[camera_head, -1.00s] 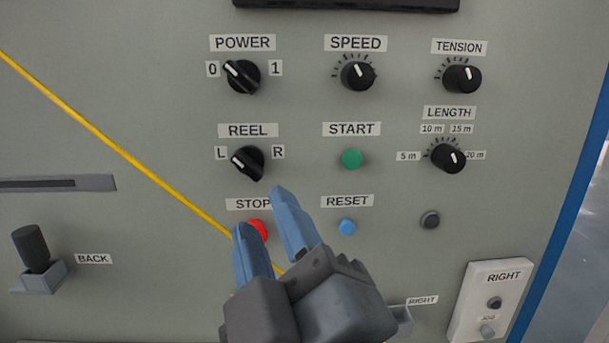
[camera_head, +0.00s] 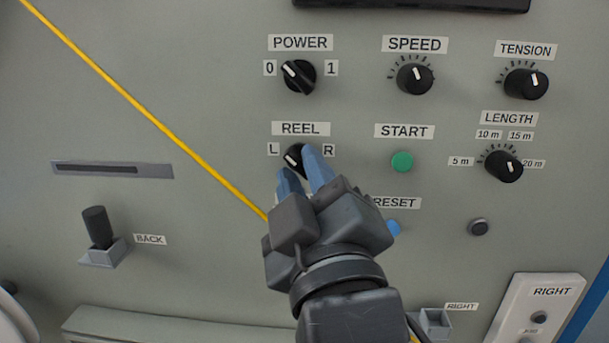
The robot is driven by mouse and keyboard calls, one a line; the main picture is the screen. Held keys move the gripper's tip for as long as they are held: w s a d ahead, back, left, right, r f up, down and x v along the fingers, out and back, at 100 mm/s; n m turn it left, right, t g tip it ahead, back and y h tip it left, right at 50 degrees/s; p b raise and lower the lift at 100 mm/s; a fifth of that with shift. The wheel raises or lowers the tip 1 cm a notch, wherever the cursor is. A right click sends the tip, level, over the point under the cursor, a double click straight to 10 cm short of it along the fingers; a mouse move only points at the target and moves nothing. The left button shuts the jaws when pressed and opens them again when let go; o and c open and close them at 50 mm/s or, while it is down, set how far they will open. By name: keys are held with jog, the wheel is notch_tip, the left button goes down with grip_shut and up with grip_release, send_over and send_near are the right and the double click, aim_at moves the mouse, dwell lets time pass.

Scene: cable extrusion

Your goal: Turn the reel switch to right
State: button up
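The reel switch (camera_head: 292,157) is a black rotary knob under the REEL label (camera_head: 300,129), between the L and R marks. Its white pointer line tilts to the upper left, toward L. My gripper (camera_head: 301,167) has its two blue fingers at the knob, one on the lower left and one on the right. The fingers are apart, with part of the knob visible between them. Whether they touch the knob cannot be told. The fingers hide the knob's right and lower parts.
The power knob (camera_head: 298,77) sits just above. The green start button (camera_head: 401,162) is to the right, and the blue reset button (camera_head: 393,228) is partly behind my gripper. The stop button is hidden. A yellow cable (camera_head: 145,117) runs diagonally to the left of the reel switch.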

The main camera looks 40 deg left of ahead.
grip_shut()
jog(key=shift+f+m+b, duration=0.15)
jog(key=shift+m+b, duration=0.3)
jog(key=shift+m, duration=0.05)
jog(key=m+b, duration=0.1)
jog(key=m+t+b, duration=0.1)
jog(key=m+t+h+b, duration=0.1)
jog(key=shift+s+a+f+m, duration=0.15)
jog(key=shift+f+m, duration=0.1)
jog(key=shift+m, duration=0.15)
jog(key=m+t+h+b, duration=0.1)
jog(key=m+h+b, duration=0.1)
jog(key=m+b, duration=0.3)
jog(key=m+t+h+b, duration=0.2)
jog(key=m+b, duration=0.3)
jog(key=m+t+h+b, duration=0.1)
jog(key=m+h+b, duration=0.1)
jog(key=m+b, duration=0.2)
jog(key=shift+s+a+m+b, duration=0.2)
jog(key=shift+a+m+b, duration=0.2)
jog(key=shift+b, duration=0.3)
jog(key=shift+a+r+m+h+b, duration=0.15)
jog(key=shift+m+h+b, duration=0.75)
jog(key=shift+m, duration=0.55)
jog(key=shift+d+r+m+h+b, duration=0.15)
jog(key=shift+m+h+b, duration=0.75)
jog(key=shift+m, duration=0.55)
jog(key=shift+a, duration=0.1)
